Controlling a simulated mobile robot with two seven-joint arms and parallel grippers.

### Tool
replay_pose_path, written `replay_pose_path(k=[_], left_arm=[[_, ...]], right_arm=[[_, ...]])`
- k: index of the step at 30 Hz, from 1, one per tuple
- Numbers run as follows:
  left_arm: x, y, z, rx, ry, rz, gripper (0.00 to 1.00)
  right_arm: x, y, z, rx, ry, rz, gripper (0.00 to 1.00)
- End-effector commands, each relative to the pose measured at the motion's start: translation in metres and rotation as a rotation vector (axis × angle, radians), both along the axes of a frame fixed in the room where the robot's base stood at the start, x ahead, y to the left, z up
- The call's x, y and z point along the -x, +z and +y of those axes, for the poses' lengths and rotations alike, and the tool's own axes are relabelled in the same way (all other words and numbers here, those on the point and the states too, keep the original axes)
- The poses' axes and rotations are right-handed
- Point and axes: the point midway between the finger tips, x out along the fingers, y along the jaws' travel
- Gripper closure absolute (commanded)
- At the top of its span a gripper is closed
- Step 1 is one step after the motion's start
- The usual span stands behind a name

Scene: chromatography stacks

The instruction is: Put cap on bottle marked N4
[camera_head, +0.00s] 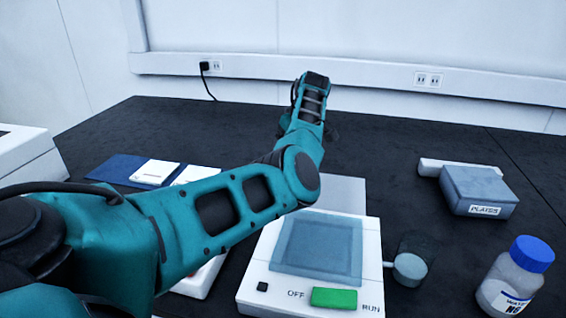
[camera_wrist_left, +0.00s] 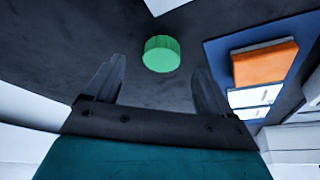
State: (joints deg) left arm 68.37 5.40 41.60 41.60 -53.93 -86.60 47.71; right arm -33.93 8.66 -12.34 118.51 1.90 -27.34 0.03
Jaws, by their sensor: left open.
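A green round cap (camera_wrist_left: 161,53) lies on the dark table in the left wrist view. My left gripper (camera_wrist_left: 157,74) is open and empty, its two fingers spread on either side of the line to the cap. The cap is beyond the fingertips; whether it is between them in depth I cannot tell. In the head view my left arm reaches over the table and hides the cap and the fingers. A bottle with a blue cap (camera_head: 516,275) stands at the lower right; its label is partly readable, perhaps N6. No bottle clearly marked N4 shows. My right gripper is not in view.
A white device (camera_head: 260,278) with a green switch sits at front centre, a beaker (camera_head: 410,265) at its right. A grey box labelled PLATES (camera_head: 478,187) stands at the right. A blue mat (camera_head: 118,168) with white items lies left. The table's back right is clear.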

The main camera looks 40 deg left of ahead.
Motion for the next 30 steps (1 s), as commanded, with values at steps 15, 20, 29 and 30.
replay_pose_path(k=[15, 20, 29, 30], left_arm=[[0.000, -0.043, 0.021, 0.000, 0.000, 0.000, 0.16], [0.000, -0.043, 0.021, 0.000, 0.000, 0.001, 0.16], [0.000, -0.043, 0.021, 0.001, -0.001, 0.001, 0.40], [0.000, -0.043, 0.021, 0.001, -0.001, 0.001, 0.44]], right_arm=[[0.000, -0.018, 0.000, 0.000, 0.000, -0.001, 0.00], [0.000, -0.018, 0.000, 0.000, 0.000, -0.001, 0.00], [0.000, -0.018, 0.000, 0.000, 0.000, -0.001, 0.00], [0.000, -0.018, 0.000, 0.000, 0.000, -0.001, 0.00]])
